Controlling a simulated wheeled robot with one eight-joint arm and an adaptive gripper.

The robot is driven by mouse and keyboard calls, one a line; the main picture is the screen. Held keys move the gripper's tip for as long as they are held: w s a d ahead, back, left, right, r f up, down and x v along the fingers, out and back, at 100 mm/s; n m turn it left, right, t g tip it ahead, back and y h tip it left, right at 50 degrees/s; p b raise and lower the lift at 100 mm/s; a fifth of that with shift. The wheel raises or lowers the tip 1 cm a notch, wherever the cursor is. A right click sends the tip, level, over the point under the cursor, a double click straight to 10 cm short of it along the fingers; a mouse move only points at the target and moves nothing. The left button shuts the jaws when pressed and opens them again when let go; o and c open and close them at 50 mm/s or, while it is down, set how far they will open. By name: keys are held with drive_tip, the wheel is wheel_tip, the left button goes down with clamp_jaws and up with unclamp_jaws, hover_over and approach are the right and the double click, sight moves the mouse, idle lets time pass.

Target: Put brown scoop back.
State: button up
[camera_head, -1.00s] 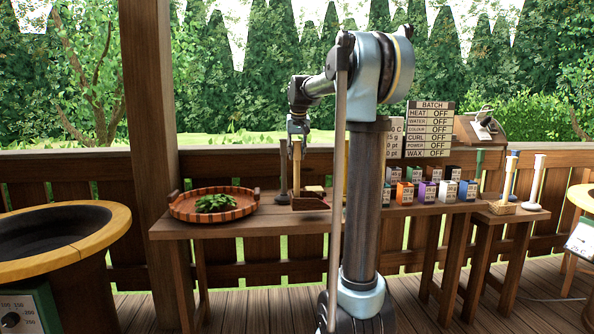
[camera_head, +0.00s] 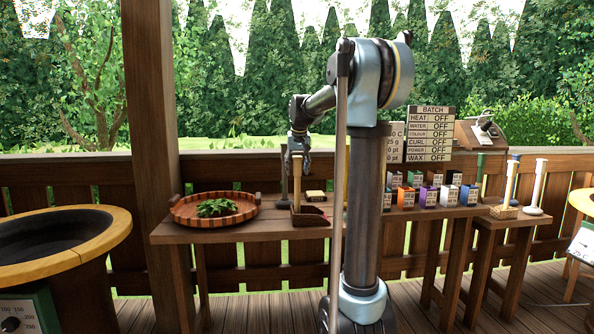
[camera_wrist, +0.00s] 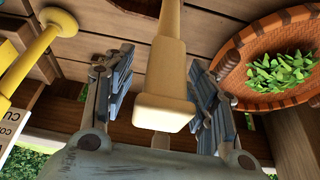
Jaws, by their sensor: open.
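The brown scoop (camera_head: 311,216) is at the front of the wooden table, right of the round tray, and appears to rest on the tabletop. Its pale handle (camera_head: 296,186) stands upright. My gripper (camera_head: 298,147) is above the scoop, around the upper part of the handle. In the wrist view the handle's squared end (camera_wrist: 165,108) lies between the two finger pads of my gripper (camera_wrist: 160,95), with gaps at both sides, so the jaws are open. The scoop's bowl is hardly seen in the wrist view.
The round tray (camera_head: 180,214) with green leaves stands left. A yellow tool (camera_wrist: 40,48) shows in the wrist view. Several coloured boxes (camera_head: 428,196) stand right of my arm.

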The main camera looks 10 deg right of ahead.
drive_tip(key=v, duration=1.2)
drive_tip(key=s+d+f+g, duration=0.1)
drive_tip(key=s+d+f, duration=0.1)
drive_tip(key=s+f, duration=1.7)
drive_tip(key=s+d+f+g, duration=0.1)
drive_tip(key=s+d+f, duration=0.2)
drive_tip(key=s+f, duration=1.6)
drive_tip(key=s, duration=0.2)
drive_tip(key=shift+s, duration=0.4)
drive_tip(key=shift+w+f, duration=0.25)
drive_tip(key=shift+w, duration=0.2)
